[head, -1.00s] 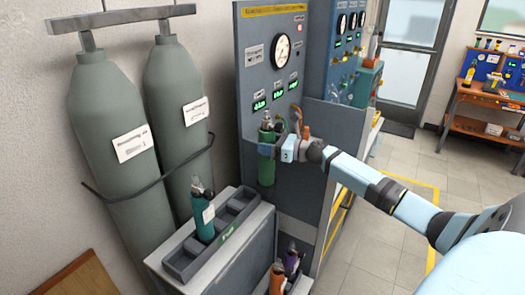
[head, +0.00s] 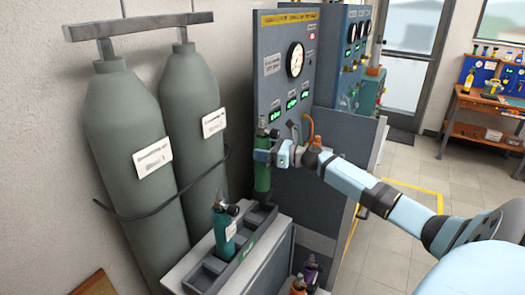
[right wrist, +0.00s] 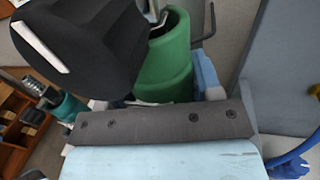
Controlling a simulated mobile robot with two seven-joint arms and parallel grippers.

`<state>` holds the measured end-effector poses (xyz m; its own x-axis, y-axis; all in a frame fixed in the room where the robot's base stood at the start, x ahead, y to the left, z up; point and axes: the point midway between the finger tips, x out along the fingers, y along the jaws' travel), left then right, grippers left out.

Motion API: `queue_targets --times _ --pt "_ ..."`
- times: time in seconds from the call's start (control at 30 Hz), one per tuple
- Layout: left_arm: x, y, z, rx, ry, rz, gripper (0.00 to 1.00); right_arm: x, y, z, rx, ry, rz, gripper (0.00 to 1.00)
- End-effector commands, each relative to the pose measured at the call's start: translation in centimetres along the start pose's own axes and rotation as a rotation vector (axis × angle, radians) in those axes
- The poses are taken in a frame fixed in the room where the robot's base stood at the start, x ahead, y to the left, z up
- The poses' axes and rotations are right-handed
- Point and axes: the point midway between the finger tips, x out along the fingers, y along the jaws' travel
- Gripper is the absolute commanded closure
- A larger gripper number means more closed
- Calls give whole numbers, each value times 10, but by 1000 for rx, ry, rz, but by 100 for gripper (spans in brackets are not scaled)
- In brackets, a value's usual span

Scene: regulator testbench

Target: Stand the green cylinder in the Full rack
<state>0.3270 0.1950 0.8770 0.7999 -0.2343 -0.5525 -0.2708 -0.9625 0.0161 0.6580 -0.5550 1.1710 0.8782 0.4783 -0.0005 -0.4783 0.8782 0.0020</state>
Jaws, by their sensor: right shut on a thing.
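The green cylinder (head: 262,178) is upright, its valve at the top. My right gripper (head: 263,156) is shut around its upper body. In the right wrist view the green cylinder (right wrist: 165,62) sits between the fingers. The Full rack (head: 262,237) is a long grey tray with a green label on its front wall, on a grey cabinet. The green cylinder's lower end is at the rack's far end in the head view; I cannot tell whether it is above or inside a compartment. My left gripper is not in view.
A teal cylinder (head: 223,230) stands in the rack's middle; the near compartments look empty. Two large grey-green tanks (head: 140,165) stand at left by the wall. The test panel (head: 285,80) rises behind my gripper. Orange and purple cylinders (head: 309,270) sit low in front.

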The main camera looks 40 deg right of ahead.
Motion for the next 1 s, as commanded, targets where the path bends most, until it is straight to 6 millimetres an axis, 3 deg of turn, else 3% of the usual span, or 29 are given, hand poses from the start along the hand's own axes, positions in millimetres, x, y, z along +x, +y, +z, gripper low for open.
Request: queue_targets --times 0.6,1.0 --pt "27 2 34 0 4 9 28 0 0 -43 -3 -5 0 74" --pt "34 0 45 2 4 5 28 0 0 -71 -1 -6 0 74"
